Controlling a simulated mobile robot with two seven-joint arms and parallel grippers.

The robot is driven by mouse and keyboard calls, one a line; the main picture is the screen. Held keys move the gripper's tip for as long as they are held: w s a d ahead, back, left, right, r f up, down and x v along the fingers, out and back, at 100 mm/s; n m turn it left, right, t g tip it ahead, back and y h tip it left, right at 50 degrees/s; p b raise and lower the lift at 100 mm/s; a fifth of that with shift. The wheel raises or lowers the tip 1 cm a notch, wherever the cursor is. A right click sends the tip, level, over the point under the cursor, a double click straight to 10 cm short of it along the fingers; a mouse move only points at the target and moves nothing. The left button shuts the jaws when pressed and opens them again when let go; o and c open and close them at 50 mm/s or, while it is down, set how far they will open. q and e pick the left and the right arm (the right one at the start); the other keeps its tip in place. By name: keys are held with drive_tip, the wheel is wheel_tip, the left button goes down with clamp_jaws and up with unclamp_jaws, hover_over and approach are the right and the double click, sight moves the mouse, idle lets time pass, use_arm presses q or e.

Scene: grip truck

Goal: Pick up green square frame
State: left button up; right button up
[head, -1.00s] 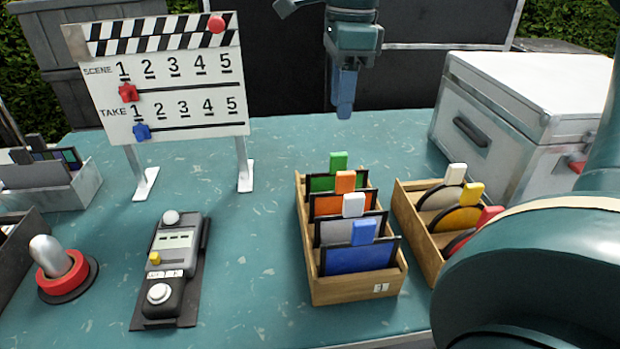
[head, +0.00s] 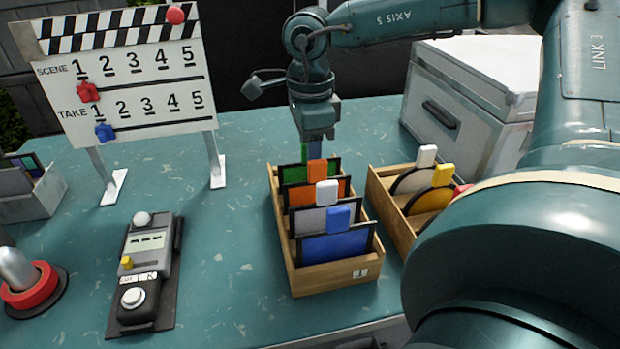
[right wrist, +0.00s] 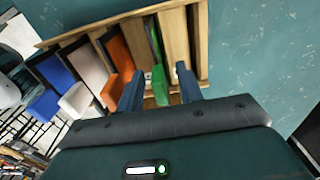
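The green square frame (head: 293,174) stands in the rearmost occupied slot of a wooden box (head: 323,279), its green tab up. In the right wrist view its green tab (right wrist: 159,82) shows between the two blue fingers of my right gripper (right wrist: 160,88). The gripper is open, one finger on each side of the tab; I cannot tell if either touches it. In the head view the right gripper (head: 316,138) points down over the back of the box and partly hides the green frame. My left gripper is not in view.
Orange (head: 318,191), grey (head: 312,218) and blue (head: 336,245) frames stand in front of the green one. A second wooden box (head: 395,217) holds round discs at right. A white-lidded case (head: 475,85) is behind it. A clapperboard (head: 125,80) and a control box (head: 147,262) stand left.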

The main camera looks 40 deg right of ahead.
drive_tip(key=shift+f, duration=0.35)
drive_tip(key=shift+c, duration=0.2)
clamp_jaws()
